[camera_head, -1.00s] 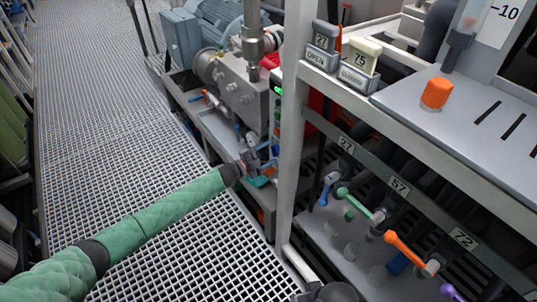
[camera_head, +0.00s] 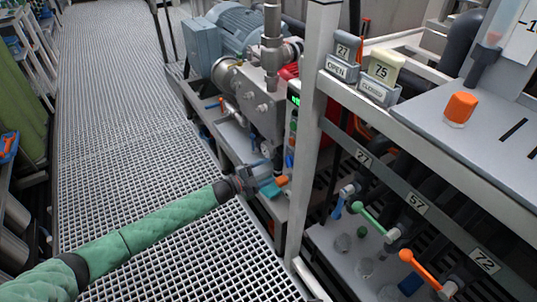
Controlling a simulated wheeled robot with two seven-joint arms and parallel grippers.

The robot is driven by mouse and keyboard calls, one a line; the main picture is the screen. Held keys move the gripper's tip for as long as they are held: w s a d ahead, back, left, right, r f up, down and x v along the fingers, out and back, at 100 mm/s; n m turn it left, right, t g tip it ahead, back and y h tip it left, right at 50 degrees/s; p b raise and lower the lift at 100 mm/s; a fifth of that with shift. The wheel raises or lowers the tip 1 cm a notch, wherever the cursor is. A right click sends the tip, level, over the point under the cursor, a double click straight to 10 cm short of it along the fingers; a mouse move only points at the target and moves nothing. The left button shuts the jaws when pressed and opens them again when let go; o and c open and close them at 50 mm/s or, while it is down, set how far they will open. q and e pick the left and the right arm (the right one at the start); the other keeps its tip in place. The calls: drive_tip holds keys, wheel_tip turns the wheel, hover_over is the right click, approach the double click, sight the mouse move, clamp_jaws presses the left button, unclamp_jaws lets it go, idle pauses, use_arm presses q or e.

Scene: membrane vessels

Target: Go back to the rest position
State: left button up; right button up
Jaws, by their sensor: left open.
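My left arm, in a green sleeve, comes in from the lower left across the grating. My left gripper (camera_head: 266,179) is at its end, small in the picture, open, beside the pump skid and left of the pale upright post. A teal piece and an orange piece show right at its fingertips; I cannot tell whether it touches them. I see nothing held in it. My right gripper is not in view.
A pale frame post (camera_head: 312,130) stands just right of the gripper. Right of it are valve handles: blue, green (camera_head: 370,218) and orange (camera_head: 420,269). A blue motor (camera_head: 225,45) and pump stand behind. The grating walkway (camera_head: 110,130) is clear at left.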

use_arm(q)
drive_tip(key=w+a+f+n+t+y, duration=0.2)
drive_tip(key=w+a+f+n+y, duration=0.2)
drive_tip(key=y, duration=0.2)
wheel_tip(320, 180, up, 10)
drive_tip(key=a+n+y, duration=0.1)
drive_tip(key=n+y, duration=0.5)
drive_tip(key=s+r+n+g+y+p, duration=0.1)
drive_tip(key=s+r+n+g+y, duration=0.3)
drive_tip(key=s, duration=1.1)
drive_tip(key=s+f+n+g+h+p, duration=0.1)
drive_tip(key=s+f+n+g, duration=0.1)
drive_tip(key=s, duration=1)
drive_tip(key=s+a+f+n+g+h+p, duration=0.1)
drive_tip(key=s+f+n+g, duration=0.1)
drive_tip(key=s, duration=1.1)
drive_tip(key=s+a+f+n+g+h+p, duration=0.1)
drive_tip(key=s+f, duration=0.3)
drive_tip(key=s, duration=0.9)
drive_tip(key=shift+f+n+g, duration=0.35)
drive_tip(key=shift+n+g, duration=0.25)
drive_tip(key=shift+g, duration=0.1)
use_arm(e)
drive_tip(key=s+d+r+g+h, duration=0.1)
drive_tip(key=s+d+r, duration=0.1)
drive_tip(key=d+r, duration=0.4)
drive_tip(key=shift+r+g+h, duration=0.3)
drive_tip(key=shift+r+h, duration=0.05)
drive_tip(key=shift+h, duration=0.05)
